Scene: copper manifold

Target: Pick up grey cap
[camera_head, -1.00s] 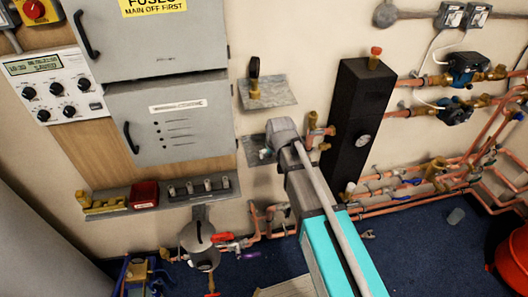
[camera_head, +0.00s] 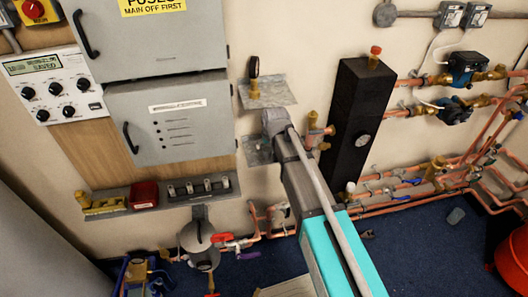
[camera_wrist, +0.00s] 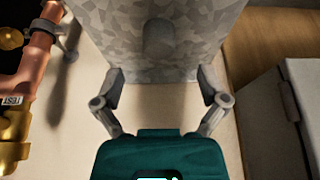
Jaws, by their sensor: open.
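A small rounded grey piece, likely the grey cap (camera_wrist: 158,38), is on the speckled grey metal shelf (camera_wrist: 120,55) in the wrist view. Its colour blends closely with the shelf. My gripper (camera_wrist: 162,90) is open, its two fingers spread in front of the shelf's near edge, with nothing between them. The cap lies beyond the fingertips, roughly centred between them. In the head view the shelf (camera_head: 257,155) shows at the left of my arm's end. The cap cannot be made out there, and my arm hides part of the shelf.
Copper pipe with a brass fitting (camera_wrist: 14,135) is close at left in the wrist view. An upper shelf (camera_head: 275,92) holds a dark-topped brass fitting. A tall black block (camera_head: 352,125) stands right of my arm. Grey cabinets (camera_head: 170,120) are at left.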

